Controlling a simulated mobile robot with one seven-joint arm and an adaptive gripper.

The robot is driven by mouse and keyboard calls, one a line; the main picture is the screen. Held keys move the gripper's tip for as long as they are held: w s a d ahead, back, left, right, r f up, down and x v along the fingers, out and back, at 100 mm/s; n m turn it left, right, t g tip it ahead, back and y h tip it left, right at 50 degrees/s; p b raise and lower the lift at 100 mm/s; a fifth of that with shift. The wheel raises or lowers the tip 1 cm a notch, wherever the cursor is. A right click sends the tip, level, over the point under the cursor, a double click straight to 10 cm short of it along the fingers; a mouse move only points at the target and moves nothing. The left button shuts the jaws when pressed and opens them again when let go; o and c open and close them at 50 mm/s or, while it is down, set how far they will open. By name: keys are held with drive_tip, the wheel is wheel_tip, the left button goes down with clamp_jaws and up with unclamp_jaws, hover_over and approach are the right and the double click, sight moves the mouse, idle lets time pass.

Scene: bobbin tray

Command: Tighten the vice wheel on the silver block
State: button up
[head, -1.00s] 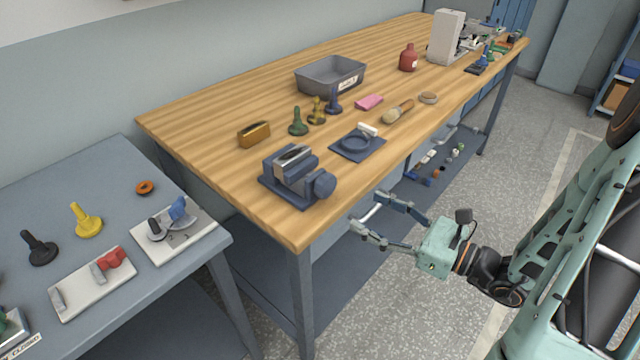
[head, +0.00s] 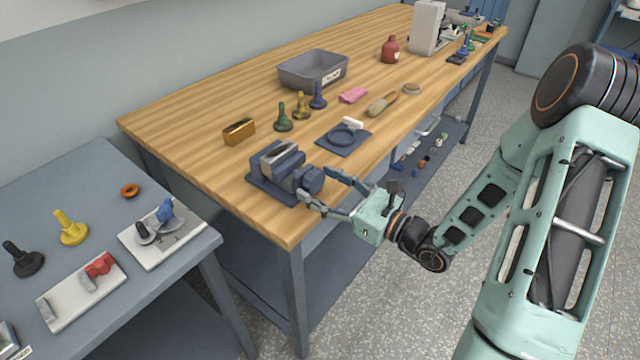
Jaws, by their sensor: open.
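The blue-grey vice (head: 268,180) sits at the near corner of the wooden bench. The silver block (head: 279,158) stands between its jaws; I cannot tell how tightly it is held. The vice wheel (head: 311,180), a dark blue knob, is on the vice's right side. My gripper (head: 311,183) is open, with one finger on the far side of the wheel and the other on its near side. I cannot tell whether either finger touches the wheel.
On the bench (head: 190,139) are a brass block (head: 239,132), several bobbin-like knobs, a blue plate with a ring (head: 343,137), a brush (head: 382,104) and a grey bin (head: 313,71). A lower blue table (head: 128,197) stands at left.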

drive_tip(key=shift+w+a, duration=0.1)
drive_tip(key=shift+c, duration=0.4)
drive_tip(key=c, duration=1.1)
drive_tip(key=shift+r+m+p, duration=0.1)
drive_tip(key=shift+m+p, duration=0.2)
drive_tip(key=shift+p, duration=0.1)
drive_tip(key=m+p, duration=0.3)
drive_tip(key=shift+r, duration=0.1)
drive_tip(key=shift+m+p, duration=1.25)
drive_tip(key=shift+m, duration=0.45)
drive_tip(key=shift+f, duration=0.25)
